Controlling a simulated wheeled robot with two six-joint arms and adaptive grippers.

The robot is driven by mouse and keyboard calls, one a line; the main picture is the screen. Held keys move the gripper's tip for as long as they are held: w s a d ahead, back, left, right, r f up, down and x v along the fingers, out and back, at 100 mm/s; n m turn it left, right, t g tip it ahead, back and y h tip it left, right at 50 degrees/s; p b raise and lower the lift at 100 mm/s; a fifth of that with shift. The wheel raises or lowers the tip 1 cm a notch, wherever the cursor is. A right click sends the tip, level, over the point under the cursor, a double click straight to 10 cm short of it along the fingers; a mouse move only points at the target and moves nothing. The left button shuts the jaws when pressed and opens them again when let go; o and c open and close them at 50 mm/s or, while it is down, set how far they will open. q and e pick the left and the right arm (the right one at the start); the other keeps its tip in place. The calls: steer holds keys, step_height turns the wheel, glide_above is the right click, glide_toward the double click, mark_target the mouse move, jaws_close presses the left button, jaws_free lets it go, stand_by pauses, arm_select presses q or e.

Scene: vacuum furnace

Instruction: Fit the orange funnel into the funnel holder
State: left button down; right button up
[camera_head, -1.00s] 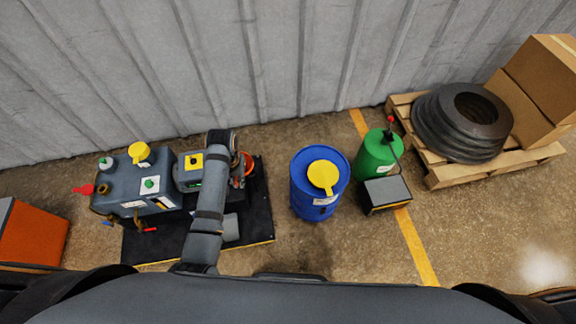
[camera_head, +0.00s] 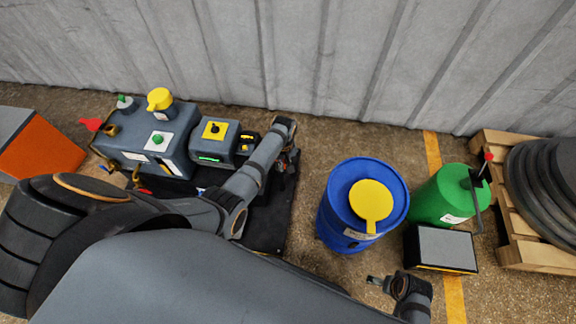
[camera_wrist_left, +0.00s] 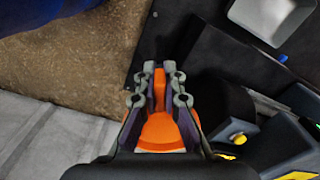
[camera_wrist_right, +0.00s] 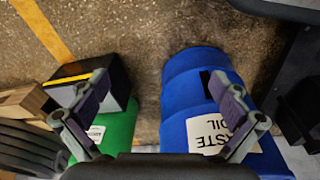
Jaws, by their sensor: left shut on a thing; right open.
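My left gripper (camera_wrist_left: 158,95) is shut on the orange funnel (camera_wrist_left: 165,130), whose narrow part lies between the fingers and whose wider part is nearer the wrist. In the head view the left gripper (camera_head: 287,165) is over the right part of the black platform (camera_head: 265,226), and the arm hides most of the funnel. My right gripper (camera_wrist_right: 155,105) is open and empty, facing the blue drum and the green can; it also shows at the lower right of the head view (camera_head: 384,282). I cannot make out the funnel holder for certain.
A grey pump unit (camera_head: 165,135) with a yellow cap (camera_head: 160,98) stands left on the platform. A blue drum (camera_head: 340,225) with a yellow lid-like piece (camera_head: 371,203), a green can (camera_head: 450,197), a grey-topped box (camera_head: 442,250) and a pallet (camera_head: 525,250) stand right. The corrugated wall is behind.

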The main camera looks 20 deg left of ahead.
arm_select(q)
steer(key=shift+f, duration=0.2)
arm_select(e)
steer(key=shift+a+r+b, duration=1.4)
steer(key=shift+r+b, duration=0.6)
steer(key=shift+r, duration=3.35)
arm_select(q)
step_height(320, 180, down, 7)
steer(key=b, duration=0.3)
steer(key=shift+b, duration=0.4)
arm_select(e)
steer(key=shift+w+a+f+t+y, duration=0.3)
steer(key=shift+f+t, duration=0.1)
steer(key=shift+f, duration=0.35)
steer(key=shift+w+a+f+t+y, duration=0.25)
steer(key=shift+f+t, duration=0.15)
steer(key=shift+f, duration=0.35)
steer(key=shift+w+a+f+t+y, duration=0.2)
steer(key=shift+a+f+t+y, duration=0.15)
steer(key=shift+f, duration=0.4)
arm_select(q)
steer(key=shift+f, duration=0.2)
steer(key=c, duration=1.4)
jaws_free()
